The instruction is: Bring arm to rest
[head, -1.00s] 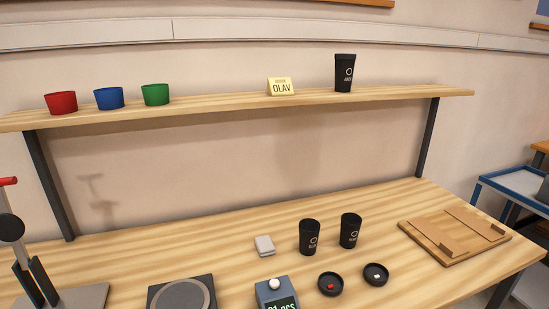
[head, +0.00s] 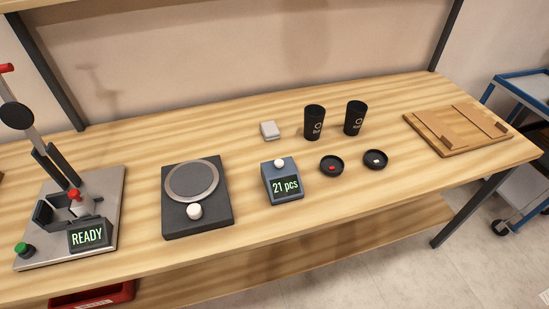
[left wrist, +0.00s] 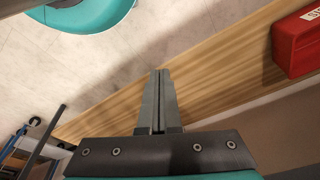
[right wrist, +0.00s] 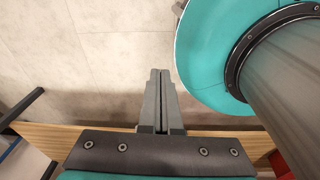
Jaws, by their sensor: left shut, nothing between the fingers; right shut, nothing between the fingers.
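My left gripper (left wrist: 159,100) shows in the left wrist view with its two fingers together and nothing between them. It hangs over the lower wooden shelf and the tiled floor. My right gripper (right wrist: 160,100) shows in the right wrist view, also with its fingers together and empty. It is over the tiled floor near the shelf edge. Neither gripper touches anything that I can see. Neither arm shows in the head view.
The wooden table (head: 350,200) holds a marking press (head: 75,215) reading READY, a round-plate device (head: 197,195), a counter (head: 282,182) reading 21 pcs, two black cups (head: 314,122), two small dishes (head: 331,166) and a wooden board (head: 457,130). A red bin (left wrist: 297,45) sits on the lower shelf.

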